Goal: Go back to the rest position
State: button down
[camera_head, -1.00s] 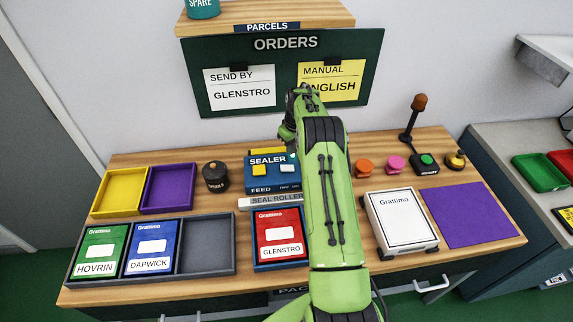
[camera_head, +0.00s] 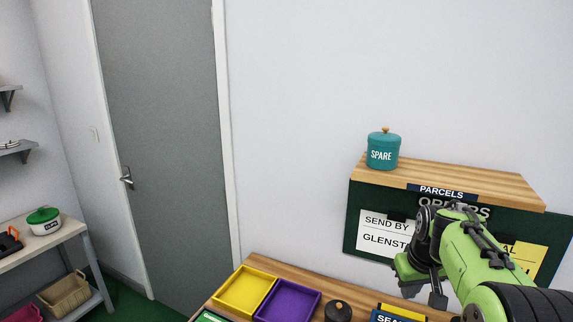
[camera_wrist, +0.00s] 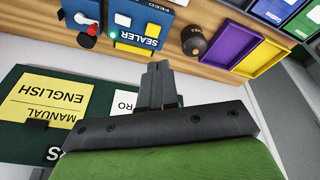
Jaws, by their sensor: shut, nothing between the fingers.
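My gripper (camera_head: 424,297) is held up in front of the dark orders board (camera_head: 352,229), at the right of the head view, with the green arm behind it. In the wrist view my gripper (camera_wrist: 158,68) has its two grey fingers together with nothing between them. Below it there is the blue sealer (camera_wrist: 142,27) with a yellow button, on the wooden bench. The fingers are apart from the bench things. The lower part of the bench is outside the head view.
A yellow tray (camera_head: 245,292), a purple tray (camera_head: 287,301) and a dark round pot (camera_head: 338,311) stand on the bench. A teal SPARE jar (camera_head: 383,150) stands on the shelf (camera_head: 450,183) above the board. A grey door (camera_head: 160,120) and a side table (camera_head: 40,250) are at left.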

jog(key=s+a+r+t, duration=0.1)
jog(key=s+a+r, duration=0.25)
jog(key=s, duration=0.45)
jog(key=s+a+r, duration=0.3)
jog(key=s+a, duration=0.2)
jog(key=s, duration=0.2)
jog(key=s+a+f, duration=0.1)
jog(key=s+f, duration=0.1)
jog(key=s, duration=0.4)
jog(key=s+a+f+t, duration=0.1)
jog(key=s+a+f, duration=0.1)
jog(key=s, duration=0.4)
jog(key=shift+s+f+m+y, duration=0.15)
jog(key=shift+s+m+y, duration=0.15)
jog(key=shift+s, duration=0.1)
